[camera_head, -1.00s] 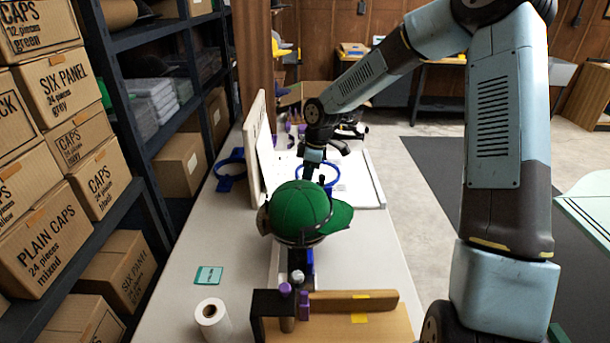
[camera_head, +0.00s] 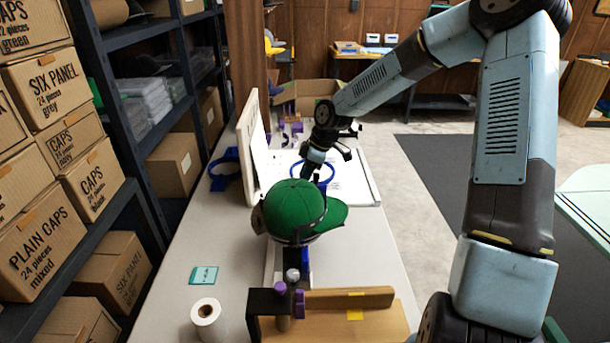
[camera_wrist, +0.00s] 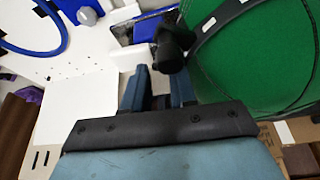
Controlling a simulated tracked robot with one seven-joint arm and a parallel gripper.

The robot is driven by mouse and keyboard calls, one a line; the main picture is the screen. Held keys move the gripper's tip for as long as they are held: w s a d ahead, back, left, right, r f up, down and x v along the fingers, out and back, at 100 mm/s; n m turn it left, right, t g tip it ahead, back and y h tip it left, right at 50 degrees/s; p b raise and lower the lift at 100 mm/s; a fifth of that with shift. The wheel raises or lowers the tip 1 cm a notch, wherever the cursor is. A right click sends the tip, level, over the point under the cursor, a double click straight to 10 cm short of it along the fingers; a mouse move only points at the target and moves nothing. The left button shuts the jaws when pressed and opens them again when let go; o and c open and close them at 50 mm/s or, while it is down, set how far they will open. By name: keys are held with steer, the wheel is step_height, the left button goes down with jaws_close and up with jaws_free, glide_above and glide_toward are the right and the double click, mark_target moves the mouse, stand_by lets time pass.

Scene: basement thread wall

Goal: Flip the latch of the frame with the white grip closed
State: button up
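A green cap (camera_head: 292,207) sits on a stand on the long table, with a dark curved band over it; the band (camera_wrist: 228,22) also crosses the cap in the wrist view. A white knob (camera_head: 293,275) and a purple knob (camera_head: 281,287) stand in front of the cap. In the wrist view a pale grey round knob (camera_wrist: 87,17) sits on a blue part at the upper left. My gripper (camera_wrist: 160,75) has its two blue fingers apart, beside the cap. A black knob (camera_wrist: 171,55) is just beyond the fingertips; contact is unclear. The cap hides the fingertips in the head view.
A blue ring (camera_head: 224,170) stands left of an upright board (camera_head: 250,140); another blue ring (camera_head: 327,170) is behind the cap. A wooden block (camera_head: 350,298), a paper roll (camera_head: 207,315) and a teal card (camera_head: 204,275) lie in front. Shelves of boxes flank the left.

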steer(key=shift+s+a, duration=0.1)
steer(key=shift+a, duration=0.05)
steer(key=shift+a+r+h, duration=0.1)
steer(key=shift+a+h, duration=0.25)
steer(key=shift+h, duration=0.35)
steer(key=shift+a+r+h, duration=0.2)
steer(key=shift+a+h, duration=0.65)
steer(key=shift+h, duration=0.65)
step_height(320, 180, up, 14)
steer(key=shift+d, duration=0.2)
steer(key=shift+f, duration=0.1)
